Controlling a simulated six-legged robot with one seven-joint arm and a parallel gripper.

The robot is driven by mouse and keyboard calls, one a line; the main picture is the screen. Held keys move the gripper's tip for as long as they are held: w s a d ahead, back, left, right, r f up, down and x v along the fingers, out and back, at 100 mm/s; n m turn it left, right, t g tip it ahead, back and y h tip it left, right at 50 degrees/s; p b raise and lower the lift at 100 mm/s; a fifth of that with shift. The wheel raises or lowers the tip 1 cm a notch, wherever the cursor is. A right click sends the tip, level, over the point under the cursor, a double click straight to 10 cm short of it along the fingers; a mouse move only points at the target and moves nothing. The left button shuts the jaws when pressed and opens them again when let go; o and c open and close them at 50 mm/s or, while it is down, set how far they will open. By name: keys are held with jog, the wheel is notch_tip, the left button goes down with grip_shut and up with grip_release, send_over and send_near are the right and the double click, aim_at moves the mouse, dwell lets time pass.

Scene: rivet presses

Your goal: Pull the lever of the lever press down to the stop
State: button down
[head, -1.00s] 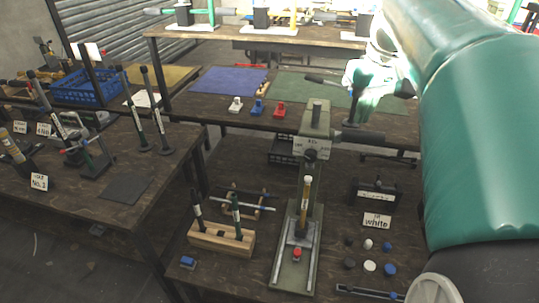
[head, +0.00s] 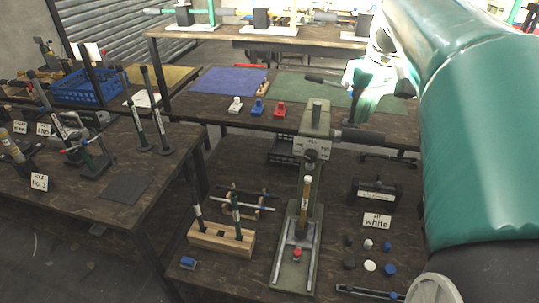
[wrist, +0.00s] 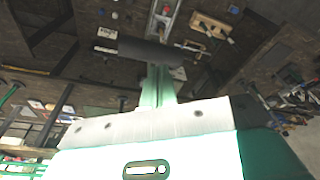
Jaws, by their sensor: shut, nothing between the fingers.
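The lever press (head: 311,150) is a tall olive-green press in the middle of the near bench, with rails on its base. Its lever has a dark cylindrical grip (head: 362,136) sticking out to the right of the press head, roughly level. The same dark grip shows in the wrist view (wrist: 150,52), lying across just beyond my fingertips. My gripper (wrist: 158,74) is shut and empty, its green fingers close together. In the head view my gripper is washed out by glare above the grip. I cannot tell whether the fingertips touch the grip.
A wooden block (head: 221,238) with upright tools stands left of the press. Several small round caps (head: 370,265), a "white" sign (head: 376,221) and a dark box (head: 372,195) lie to the right. A back bench holds coloured clamps (head: 257,107) and mats behind the press.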

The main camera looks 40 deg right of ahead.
aim_at(357, 142)
jog(key=shift+f, duration=1.1)
jog(key=shift+s+a+f, duration=0.25)
jog(key=shift+a+f, duration=0.05)
jog(key=shift+f, duration=0.35)
jog(key=shift+s+a+f, duration=0.25)
jog(key=shift+f, duration=0.45)
jog(key=shift+s+a+f, duration=0.25)
jog(key=shift+f, duration=0.5)
jog(key=shift+s+a+f, duration=0.2)
jog(key=shift+a+f, duration=0.05)
jog(key=shift+f, duration=0.45)
